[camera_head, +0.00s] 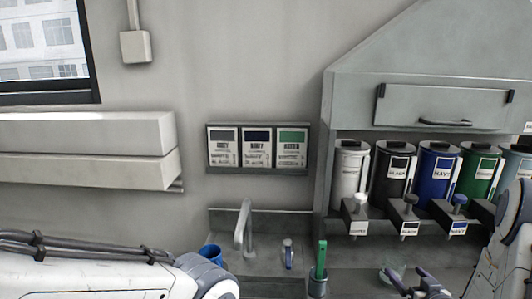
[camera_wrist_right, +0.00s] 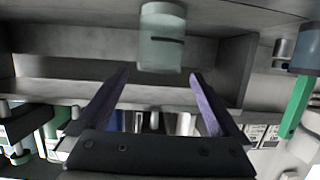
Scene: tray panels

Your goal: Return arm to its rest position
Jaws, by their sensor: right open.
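My right gripper (camera_head: 410,279) shows at the bottom right of the head view, low over the counter, with its two dark fingers apart. In the right wrist view the gripper (camera_wrist_right: 159,76) is open, with nothing between its purple-grey fingers. A clear, pale greenish cup (camera_wrist_right: 162,45) with a dark mark stands just beyond the fingertips, apart from them. In the head view this cup (camera_head: 391,273) is a faint shape by the fingers. My left arm's white links cross the bottom left of the head view; its gripper is out of view.
Labelled canisters (camera_head: 438,172) with dispensers (camera_head: 406,214) stand in a grey cabinet (camera_head: 352,118) above the right arm. A faucet (camera_head: 243,228), a blue cup (camera_head: 211,253) and a holder with a green-handled tool (camera_head: 320,262) are along the counter. Three label cards (camera_head: 258,147) hang on the wall.

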